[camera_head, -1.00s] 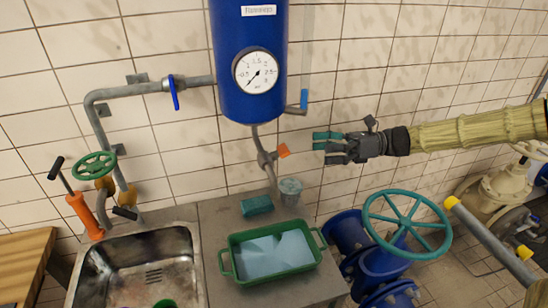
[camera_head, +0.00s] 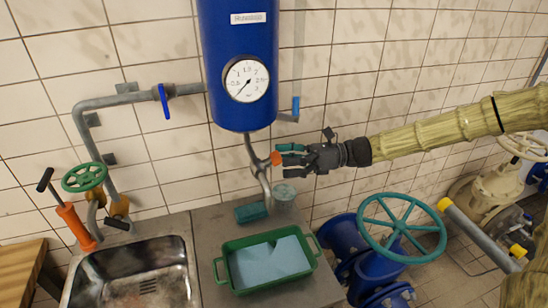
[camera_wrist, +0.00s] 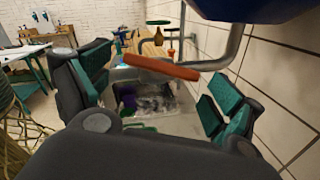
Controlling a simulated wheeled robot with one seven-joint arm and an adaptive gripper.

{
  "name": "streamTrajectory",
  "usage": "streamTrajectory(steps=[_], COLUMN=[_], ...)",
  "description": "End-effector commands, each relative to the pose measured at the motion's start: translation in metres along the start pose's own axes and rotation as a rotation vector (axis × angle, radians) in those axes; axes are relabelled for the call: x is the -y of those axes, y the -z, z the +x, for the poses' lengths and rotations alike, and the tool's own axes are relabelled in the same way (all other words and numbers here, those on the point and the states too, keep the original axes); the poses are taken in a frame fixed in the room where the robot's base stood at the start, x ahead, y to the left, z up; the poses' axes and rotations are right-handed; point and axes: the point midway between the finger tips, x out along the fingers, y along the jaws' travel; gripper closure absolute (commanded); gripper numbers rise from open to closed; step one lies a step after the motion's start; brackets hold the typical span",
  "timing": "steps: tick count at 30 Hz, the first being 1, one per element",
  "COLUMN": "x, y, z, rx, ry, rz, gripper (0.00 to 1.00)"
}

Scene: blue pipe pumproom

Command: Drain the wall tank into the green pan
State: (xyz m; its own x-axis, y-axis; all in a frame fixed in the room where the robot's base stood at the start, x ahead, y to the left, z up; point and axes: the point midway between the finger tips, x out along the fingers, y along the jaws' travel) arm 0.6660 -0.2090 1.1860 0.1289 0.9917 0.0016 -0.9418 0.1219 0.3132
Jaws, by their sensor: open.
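The blue wall tank (camera_head: 235,60) hangs on the tiles with a round gauge (camera_head: 247,80) on its front. A grey drain pipe (camera_head: 257,165) runs down from its underside and carries a valve with an orange handle (camera_head: 276,158). The green pan (camera_head: 266,262) stands on the grey counter below and holds pale blue content. My gripper (camera_head: 290,154) is open at the orange handle, reaching in from the right. In the wrist view the orange handle (camera_wrist: 160,66) lies between the two teal-padded fingers; I cannot tell whether they touch it.
A blue-handled pipe valve (camera_head: 164,101) and a small blue lever (camera_head: 296,106) flank the tank. A sink (camera_head: 135,275) is at left, a teal handwheel (camera_head: 402,226) at right.

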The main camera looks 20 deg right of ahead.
Motion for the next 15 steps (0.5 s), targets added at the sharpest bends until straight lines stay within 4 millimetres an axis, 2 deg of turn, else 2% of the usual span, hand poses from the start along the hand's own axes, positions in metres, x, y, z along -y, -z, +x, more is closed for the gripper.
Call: streamTrajectory(steps=[6, 15], x=[0.0, 0.0], y=[-0.001, 0.0], z=[0.019, 0.026], rx=[0.0, 0.001], ry=[0.001, 0.002], rz=[0.001, -0.001], gripper=[0.07, 0.07])
